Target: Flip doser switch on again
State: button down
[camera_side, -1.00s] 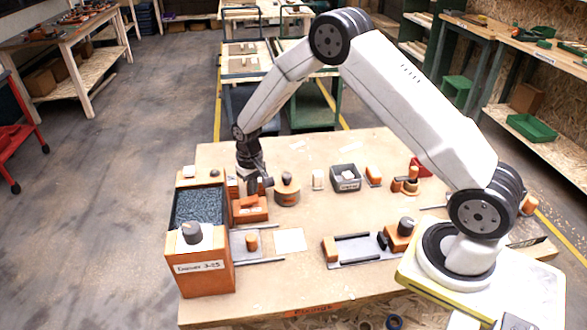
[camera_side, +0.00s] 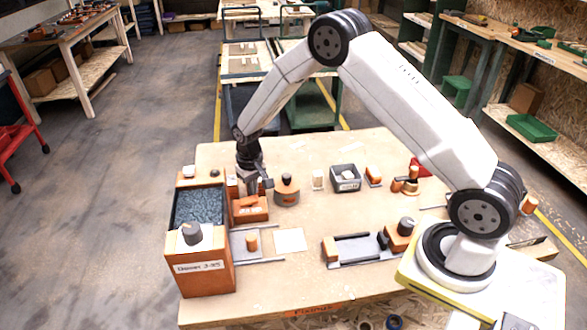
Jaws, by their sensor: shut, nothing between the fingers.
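The doser (camera_side: 204,268) is an orange box at the table's left front with a label on its face, a grey knob (camera_side: 191,233) on top and a bin of dark granules (camera_side: 199,207) behind. Behind the bin is a small orange-and-white block (camera_side: 187,173). I cannot make out which part is the switch or how it is set. My gripper (camera_side: 262,188) is shut and empty. It points down just above or beside a low orange block (camera_side: 250,213) right of the bin. I cannot tell if it touches anything; its fingertips are small here.
An orange round piece with a dark knob (camera_side: 286,190) stands close right of my gripper. A dark grey tray (camera_side: 345,178) is further right. A rail fixture (camera_side: 358,249) and a white sheet (camera_side: 290,240) lie in front.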

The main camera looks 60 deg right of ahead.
aim_at(256, 200)
jog(key=shift+f, duration=1.15)
dwell(1.0)
jog(key=shift+r, duration=0.15)
jog(key=shift+r, duration=3.4)
jog(key=shift+s+a+r, duration=0.1)
jog(key=shift+s+r, duration=0.25)
jog(key=shift+r, duration=0.05)
jog(key=s+a+r+n+t, duration=0.1)
jog(key=s+r, duration=0.3)
jog(key=s, duration=0.6)
jog(key=s+a+r+n+t, duration=0.1)
jog(key=s+a+r+n, duration=0.1)
jog(key=s, duration=0.9)
jog(key=shift+a+r+t, duration=0.3)
jog(key=shift+r, duration=0.55)
